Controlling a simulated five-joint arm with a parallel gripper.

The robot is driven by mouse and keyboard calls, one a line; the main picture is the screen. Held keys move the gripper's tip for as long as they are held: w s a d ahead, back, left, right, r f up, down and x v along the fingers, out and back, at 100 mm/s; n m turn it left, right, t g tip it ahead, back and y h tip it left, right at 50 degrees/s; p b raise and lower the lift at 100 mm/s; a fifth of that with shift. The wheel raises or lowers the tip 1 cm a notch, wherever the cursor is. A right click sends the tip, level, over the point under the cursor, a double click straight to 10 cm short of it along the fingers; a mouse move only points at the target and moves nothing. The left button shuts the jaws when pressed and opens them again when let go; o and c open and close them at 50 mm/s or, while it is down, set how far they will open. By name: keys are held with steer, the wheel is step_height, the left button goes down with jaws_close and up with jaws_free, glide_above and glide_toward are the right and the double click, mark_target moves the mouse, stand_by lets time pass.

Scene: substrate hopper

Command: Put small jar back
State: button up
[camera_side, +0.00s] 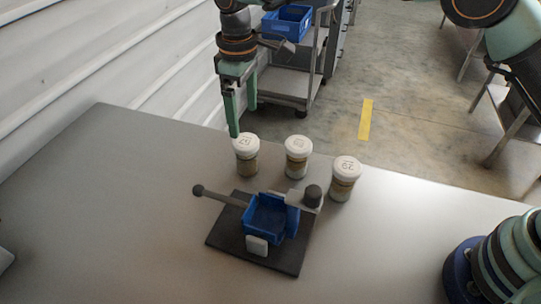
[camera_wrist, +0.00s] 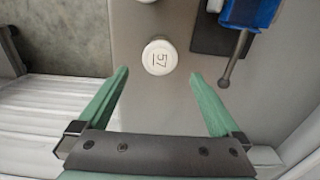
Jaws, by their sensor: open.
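Three jars with white lids and tan contents stand upright in a row on the grey table: a left jar (camera_side: 245,163), a middle jar (camera_side: 297,163) and a right jar (camera_side: 342,185). They look alike in size, so I cannot tell which is the small jar. My gripper (camera_side: 243,121) is open and empty, pointing down just above and behind the left jar. In the wrist view, a white lid marked 57 (camera_wrist: 160,57) lies between and slightly beyond the green fingertips (camera_wrist: 159,73). Another lid is cut off at the top edge.
A blue hopper (camera_side: 265,218) with a ball-ended lever (camera_side: 215,195) and a dark knob (camera_side: 312,196) stands on a black base plate (camera_side: 225,238) in front of the jars. A cart with a blue bin (camera_side: 287,23) stands behind.

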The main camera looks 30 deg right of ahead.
steer(key=shift+r, duration=0.8)
steer(key=s+d+r+m+t, duration=0.2)
steer(key=s+d+r+m, duration=0.2)
steer(key=d+r, duration=0.85)
steer(key=s+d+f+m+t, duration=0.1)
steer(key=s+d+f+m, duration=0.1)
steer(key=s+d, duration=0.5)
steer(key=s+d+f+m+t, duration=0.2)
steer(key=s+d+m, duration=0.1)
steer(key=s+d, duration=0.4)
steer(key=shift+d+t, duration=0.3)
steer(key=shift+d, duration=0.6)
steer(key=shift+r, duration=0.1)
